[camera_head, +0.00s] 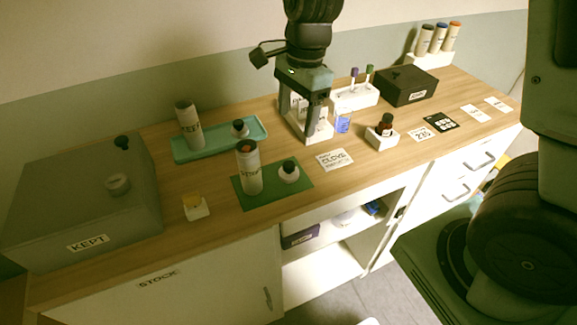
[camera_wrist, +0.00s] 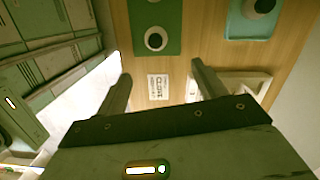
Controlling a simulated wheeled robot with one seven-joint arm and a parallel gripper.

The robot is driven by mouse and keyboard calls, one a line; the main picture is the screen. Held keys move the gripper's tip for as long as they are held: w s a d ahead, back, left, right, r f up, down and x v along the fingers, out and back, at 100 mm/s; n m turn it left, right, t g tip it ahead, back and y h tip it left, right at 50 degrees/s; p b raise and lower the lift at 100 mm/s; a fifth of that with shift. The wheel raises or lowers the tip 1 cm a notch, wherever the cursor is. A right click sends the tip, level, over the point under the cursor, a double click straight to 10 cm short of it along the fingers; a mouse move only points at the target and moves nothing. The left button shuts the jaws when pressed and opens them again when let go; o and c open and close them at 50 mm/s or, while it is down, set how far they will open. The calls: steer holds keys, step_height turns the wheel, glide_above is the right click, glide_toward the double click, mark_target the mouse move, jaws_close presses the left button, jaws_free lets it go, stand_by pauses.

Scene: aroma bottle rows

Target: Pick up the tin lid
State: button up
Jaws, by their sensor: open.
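I cannot tell for certain which thing is the tin lid. A large grey box (camera_head: 60,205) marked KEPT stands at the left end of the counter, with a round pale knob-like piece (camera_head: 117,185) on its top. A tall pale cylinder (camera_head: 249,172) with a reddish top stands on a green mat (camera_head: 267,200), beside a small dark-capped round bottle (camera_head: 289,173). My gripper (camera_head: 308,125) points down over the middle of the counter, well to the right of the grey box. In the wrist view my gripper (camera_wrist: 160,72) has its fingers apart with nothing between them.
A teal tray (camera_head: 217,153) holds another cylinder (camera_head: 188,125) and a small bottle (camera_head: 240,129). A white rack (camera_head: 352,97), a blue-liquid beaker (camera_head: 343,122), a brown bottle (camera_head: 386,124) and a black box (camera_head: 408,87) stand to the right. A CLOVE card (camera_head: 334,159) lies in front.

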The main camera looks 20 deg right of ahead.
mark_target(289, 163)
steer(key=f, duration=0.5)
steer(key=a+f, duration=0.1)
steer(key=f, duration=0.2)
steer(key=shift+s+p, duration=0.15)
steer(key=shift+p, duration=0.2)
steer(key=shift+s+a+f+p, duration=0.15)
steer(key=shift+a+f+p, duration=0.1)
steer(key=shift+f, duration=0.6)
steer(key=shift+s+a+f+p, duration=0.15)
steer(key=shift+a+f+p, duration=0.05)
steer(key=shift+f, duration=0.7)
steer(key=shift+s+a+f+p, duration=0.15)
steer(key=shift+a+f+p, duration=0.1)
steer(key=shift+f, duration=0.6)
steer(key=c, duration=1)
